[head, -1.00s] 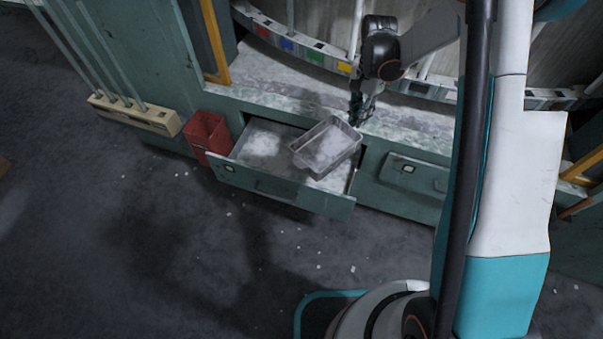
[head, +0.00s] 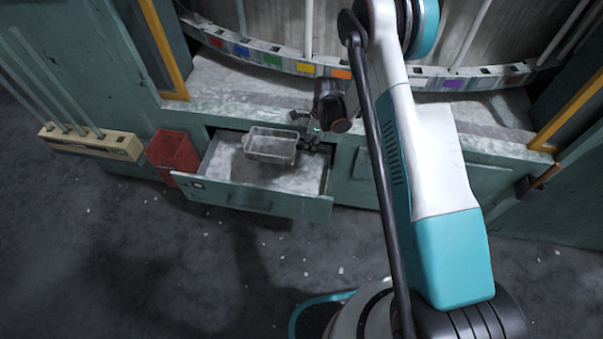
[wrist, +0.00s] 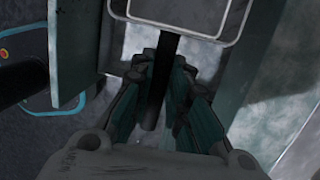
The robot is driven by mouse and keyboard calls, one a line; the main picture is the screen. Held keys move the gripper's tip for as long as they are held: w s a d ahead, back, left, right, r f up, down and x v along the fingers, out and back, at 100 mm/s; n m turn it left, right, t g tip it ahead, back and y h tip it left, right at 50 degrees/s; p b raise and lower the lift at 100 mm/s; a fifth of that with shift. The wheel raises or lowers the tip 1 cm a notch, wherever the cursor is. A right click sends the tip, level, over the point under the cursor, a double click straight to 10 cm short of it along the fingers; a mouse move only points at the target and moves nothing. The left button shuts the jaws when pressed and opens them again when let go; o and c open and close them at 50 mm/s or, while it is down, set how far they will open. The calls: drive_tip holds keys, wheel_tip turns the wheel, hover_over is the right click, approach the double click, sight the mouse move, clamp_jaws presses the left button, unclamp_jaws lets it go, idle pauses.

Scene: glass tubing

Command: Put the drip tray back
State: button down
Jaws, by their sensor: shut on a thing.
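The drip tray (head: 270,147), a clear shallow rectangular box, is over the open green drawer (head: 262,200), inside its outline toward the back. It looks roughly level and lined up with the drawer. I cannot tell whether it touches the drawer floor. My gripper (head: 312,140) is at the tray's right end and is shut on it. In the wrist view the tray's pale rim (wrist: 225,30) shows at the top, with a dark bar (wrist: 159,75) running from it between my fingers (wrist: 160,85). The fingertips' exact contact is hard to see.
A red bin (head: 172,155) stands just left of the drawer. A beige rack with rods (head: 90,143) is farther left. The dusty counter ledge (head: 240,113) runs behind the drawer. A closed drawer front (head: 355,180) is to the right. The floor in front is open.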

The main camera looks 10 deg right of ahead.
drive_tip(key=d+b+x, duration=0.1)
drive_tip(key=x, duration=0.4)
drive_tip(key=d+b+x, duration=0.1)
drive_tip(key=b+x, duration=0.1)
drive_tip(key=x, duration=0.3)
drive_tip(key=d+b+x, duration=0.1)
drive_tip(key=x, duration=0.4)
drive_tip(key=shift+w+f+b, duration=0.35)
drive_tip(key=shift+w+b, duration=0.05)
drive_tip(key=shift+f, duration=0.6)
drive_tip(key=c, duration=1.5)
unclamp_jaws()
drive_tip(key=shift+d, duration=0.1)
drive_tip(key=shift+c, duration=0.2)
